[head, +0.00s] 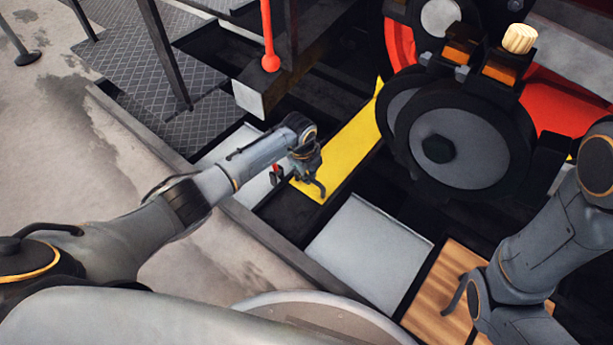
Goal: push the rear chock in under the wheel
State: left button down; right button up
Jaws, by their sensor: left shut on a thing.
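The rear chock looks to be the long yellow piece (345,148), lying across dark beams with a raised point at its far end. My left gripper (299,183) is at its near end, shut on it; the gripper hides the exact grip. The far end lies close to a red wheel (401,45) and a dark-rimmed grey disc (465,142). I cannot tell whether it touches either. My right gripper (458,298) is partly in view over a wooden board (440,282); only one dark finger shows clearly.
A pale grey plate (370,252) lies to the right of the yellow piece. Chequered steps (150,80) and dark posts stand at the upper left.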

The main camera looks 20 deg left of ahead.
pick_arm(q)
jog(key=shift+w+r, duration=0.1)
jog(key=shift+w, duration=0.15)
jog(key=c, duration=1.6)
grip_release()
jog(key=shift+c, duration=0.2)
jog(key=o, duration=0.3)
jog(key=shift+d, duration=0.1)
notch_tip(320, 180, up, 12)
jog(key=s, duration=0.2)
jog(key=shift+a+f, duration=0.2)
jog(key=shift+a, duration=0.2)
jog(key=shift+s, duration=0.1)
